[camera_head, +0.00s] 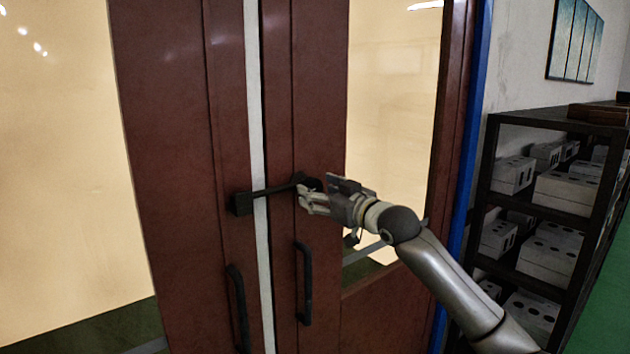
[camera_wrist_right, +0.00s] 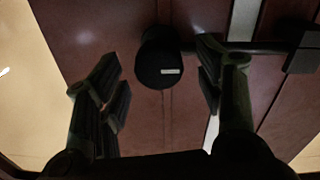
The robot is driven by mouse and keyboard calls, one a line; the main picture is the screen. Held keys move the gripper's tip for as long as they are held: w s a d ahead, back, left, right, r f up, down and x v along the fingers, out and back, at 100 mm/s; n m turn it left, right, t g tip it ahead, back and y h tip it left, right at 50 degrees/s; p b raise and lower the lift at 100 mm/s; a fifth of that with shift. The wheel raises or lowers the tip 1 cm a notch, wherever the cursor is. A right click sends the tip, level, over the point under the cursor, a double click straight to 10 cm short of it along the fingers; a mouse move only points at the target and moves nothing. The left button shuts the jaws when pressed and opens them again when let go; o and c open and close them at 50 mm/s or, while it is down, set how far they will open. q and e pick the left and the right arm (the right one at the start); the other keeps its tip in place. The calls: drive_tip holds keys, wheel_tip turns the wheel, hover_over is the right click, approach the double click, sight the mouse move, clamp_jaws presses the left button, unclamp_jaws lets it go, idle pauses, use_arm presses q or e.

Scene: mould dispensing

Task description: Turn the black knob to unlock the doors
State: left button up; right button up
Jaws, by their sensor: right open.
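The dark red double doors (camera_head: 180,120) stand shut, with a pale strip between them. A black latch bar (camera_head: 274,191) crosses the seam to a black block (camera_head: 241,204) on the left door. The black knob is at the bar's right end, mostly hidden by my right gripper in the head view. In the right wrist view the knob (camera_wrist_right: 158,65) is round with a small pale mark. My right gripper (camera_head: 303,192) is open, and its fingers (camera_wrist_right: 162,80) stand on either side of the knob, apart from it as seen there. My left gripper is out of view.
Two black door handles, left (camera_head: 239,308) and right (camera_head: 304,284), hang below the bar. A dark shelf rack (camera_head: 545,118) with several pale boxes stands at right. Bright glass panes (camera_head: 60,180) fill the door sides.

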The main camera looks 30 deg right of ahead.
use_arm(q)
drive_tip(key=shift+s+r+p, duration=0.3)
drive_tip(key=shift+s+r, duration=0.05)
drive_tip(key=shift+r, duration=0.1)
use_arm(e)
drive_tip(key=shift+w, duration=1.05)
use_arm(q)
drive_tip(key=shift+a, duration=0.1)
use_arm(e)
drive_tip(key=shift+c, duration=0.3)
clamp_jaws()
